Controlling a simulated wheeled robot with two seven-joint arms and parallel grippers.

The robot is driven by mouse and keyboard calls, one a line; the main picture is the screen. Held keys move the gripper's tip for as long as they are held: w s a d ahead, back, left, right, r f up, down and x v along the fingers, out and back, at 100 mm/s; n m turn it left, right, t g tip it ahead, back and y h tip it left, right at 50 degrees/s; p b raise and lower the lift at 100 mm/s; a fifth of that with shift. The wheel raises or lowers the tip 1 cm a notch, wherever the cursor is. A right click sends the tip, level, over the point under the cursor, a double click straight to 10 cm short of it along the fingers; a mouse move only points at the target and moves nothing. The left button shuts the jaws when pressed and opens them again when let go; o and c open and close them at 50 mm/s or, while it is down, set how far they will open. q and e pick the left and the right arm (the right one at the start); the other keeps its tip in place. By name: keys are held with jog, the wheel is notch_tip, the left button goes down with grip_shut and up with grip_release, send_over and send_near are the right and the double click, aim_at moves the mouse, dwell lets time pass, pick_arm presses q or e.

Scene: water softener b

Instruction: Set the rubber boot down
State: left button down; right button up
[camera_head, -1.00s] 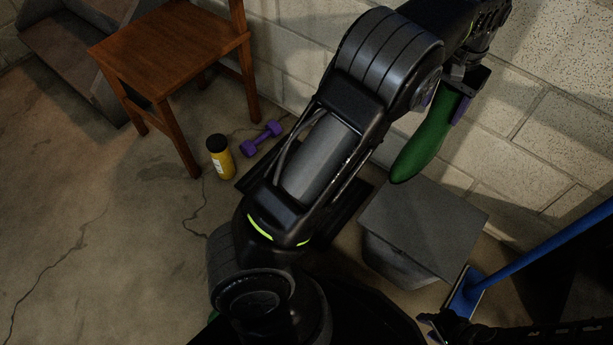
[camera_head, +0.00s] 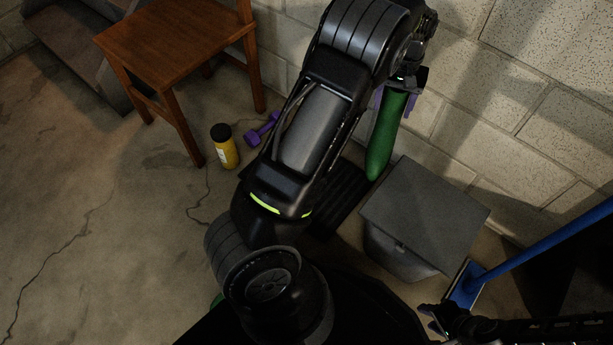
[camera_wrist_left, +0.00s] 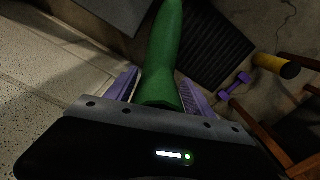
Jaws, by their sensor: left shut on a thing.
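The green rubber boot (camera_head: 385,142) hangs below my left gripper (camera_head: 396,92) in the head view, near the block wall. In the left wrist view the boot (camera_wrist_left: 162,50) is between the purple fingers of my left gripper (camera_wrist_left: 158,92), which is shut on it. A dark ribbed mat (camera_head: 341,203) lies on the floor near the boot's lower end, partly hidden by my left arm. The mat also shows in the left wrist view (camera_wrist_left: 218,50), beside the boot. My right gripper (camera_head: 440,322) shows dimly at the lower right edge; its jaws are unclear.
A grey lidded bin (camera_head: 424,215) stands right of the mat. A blue pole (camera_head: 550,240) leans at the right. A purple dumbbell (camera_head: 262,130), a yellow bottle (camera_head: 225,147) and a wooden chair (camera_head: 180,50) stand left of my arm. The floor at far left is clear.

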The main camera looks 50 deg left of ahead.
pick_arm(q)
jog(key=s+a+f+n, duration=0.5)
jog(key=a+f+n, duration=0.1)
jog(key=f, duration=0.3)
jog(key=s+a+f+n+p, duration=0.1)
jog(key=s+a+f+n, duration=0.4)
jog(key=a+f+n, duration=0.2)
notch_tip(320, 180, down, 2)
jog(key=shift+a+f+n, duration=0.2)
jog(key=shift+a+n, duration=0.1)
jog(key=shift+n, duration=0.3)
notch_tip(320, 180, down, 6)
jog(key=b, duration=0.2)
jog(key=shift+f, duration=0.1)
